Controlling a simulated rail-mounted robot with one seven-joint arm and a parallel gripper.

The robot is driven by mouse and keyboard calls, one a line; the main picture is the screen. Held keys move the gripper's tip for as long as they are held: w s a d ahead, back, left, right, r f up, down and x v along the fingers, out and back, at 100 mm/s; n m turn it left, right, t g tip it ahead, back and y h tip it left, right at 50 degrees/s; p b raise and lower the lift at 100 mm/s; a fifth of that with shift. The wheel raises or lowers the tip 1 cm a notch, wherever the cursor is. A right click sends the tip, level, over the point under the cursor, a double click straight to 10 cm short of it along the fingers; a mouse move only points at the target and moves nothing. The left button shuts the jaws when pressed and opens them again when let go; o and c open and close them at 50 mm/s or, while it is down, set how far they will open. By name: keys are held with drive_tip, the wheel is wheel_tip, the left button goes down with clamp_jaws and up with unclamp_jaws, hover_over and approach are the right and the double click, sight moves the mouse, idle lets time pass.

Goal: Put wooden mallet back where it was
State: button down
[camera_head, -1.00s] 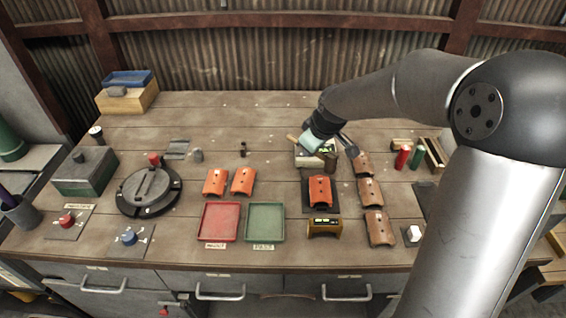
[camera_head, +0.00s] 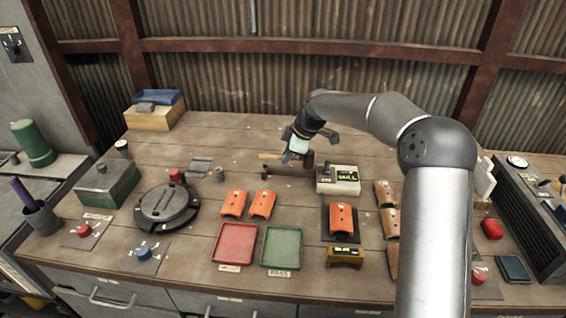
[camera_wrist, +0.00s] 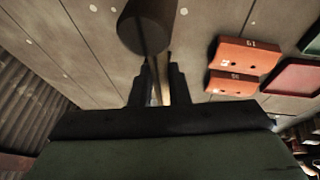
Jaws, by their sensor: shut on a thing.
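The wooden mallet has a light handle (camera_head: 270,156) and a dark brown round head (camera_head: 308,160). My gripper (camera_head: 291,157) is shut on the handle, with the head just to its right in the head view. The mallet hangs over the back middle of the bench, left of the grey display box; its exact height is hard to tell. In the wrist view the dark head (camera_wrist: 148,28) is at the top and the handle runs down between the fingers (camera_wrist: 158,85). The fingertips are partly hidden in the head view.
The display box (camera_head: 338,179) with a green-lit screen stands right of the mallet. Orange tiles (camera_head: 234,204), a red tray (camera_head: 235,243) and a green tray (camera_head: 282,247) lie nearer. A round black fixture (camera_head: 167,206) is at left. The bench's back middle is mostly clear.

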drive_tip(key=f, duration=0.1)
drive_tip(key=w+a+f, duration=0.1)
drive_tip(key=w+a+f+p, duration=0.1)
drive_tip(key=f, duration=0.1)
drive_tip(key=shift+w, duration=0.2)
drive_tip(key=shift+d+f, duration=0.1)
drive_tip(key=shift+f, duration=1.35)
drive_tip(key=c, duration=1.4)
unclamp_jaws()
drive_tip(key=shift+r, duration=0.2)
drive_tip(key=b+v, duration=0.1)
drive_tip(key=v, duration=1)
drive_tip(key=shift+d+r+b, duration=0.1)
drive_tip(key=shift+b, duration=0.3)
drive_tip(key=shift+s+d+r, duration=0.1)
drive_tip(key=shift+s+r, duration=0.1)
drive_tip(key=shift+r, duration=0.1)
